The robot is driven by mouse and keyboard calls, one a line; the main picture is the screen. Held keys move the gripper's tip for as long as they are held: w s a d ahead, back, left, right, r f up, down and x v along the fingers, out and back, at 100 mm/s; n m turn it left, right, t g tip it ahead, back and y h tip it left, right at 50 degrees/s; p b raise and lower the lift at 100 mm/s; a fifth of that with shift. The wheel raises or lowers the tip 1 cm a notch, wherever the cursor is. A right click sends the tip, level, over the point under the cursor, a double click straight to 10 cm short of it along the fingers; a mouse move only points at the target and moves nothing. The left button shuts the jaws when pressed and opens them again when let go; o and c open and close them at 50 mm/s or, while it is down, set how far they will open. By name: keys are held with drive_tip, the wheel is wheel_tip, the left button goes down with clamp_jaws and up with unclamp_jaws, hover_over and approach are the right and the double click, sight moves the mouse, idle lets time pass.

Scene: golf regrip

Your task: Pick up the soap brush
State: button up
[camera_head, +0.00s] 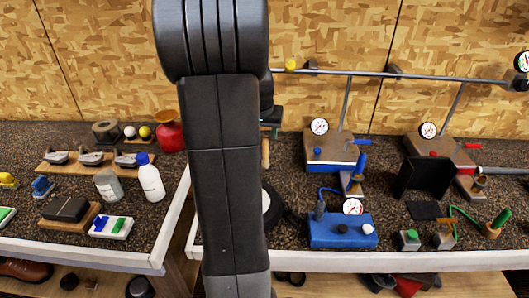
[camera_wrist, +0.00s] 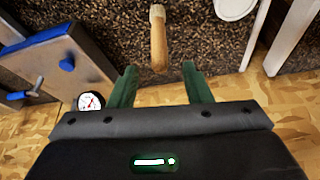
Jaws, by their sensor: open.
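A light wooden handle (camera_wrist: 158,42), likely the soap brush, shows in the wrist view just beyond and between my fingertips. It also shows in the head view (camera_head: 265,153), below my gripper and beside my arm. No bristles can be made out. My gripper (camera_wrist: 160,68) is open, with its two green fingers apart and nothing held. In the head view my gripper (camera_head: 271,124) is mostly hidden behind my arm.
A round white-rimmed item (camera_head: 266,208) is partly hidden behind my arm. A blue box with a gauge (camera_head: 342,230) stands to the right. A gap separates the two speckled counters. A white bottle (camera_head: 151,180) stands on the left counter. The chipboard wall (camera_head: 330,30) rises behind.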

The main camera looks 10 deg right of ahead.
drive_tip(key=shift+p+x, duration=0.55)
drive_tip(key=shift+x, duration=2.85)
drive_tip(key=shift+s, duration=0.15)
clamp_jaws()
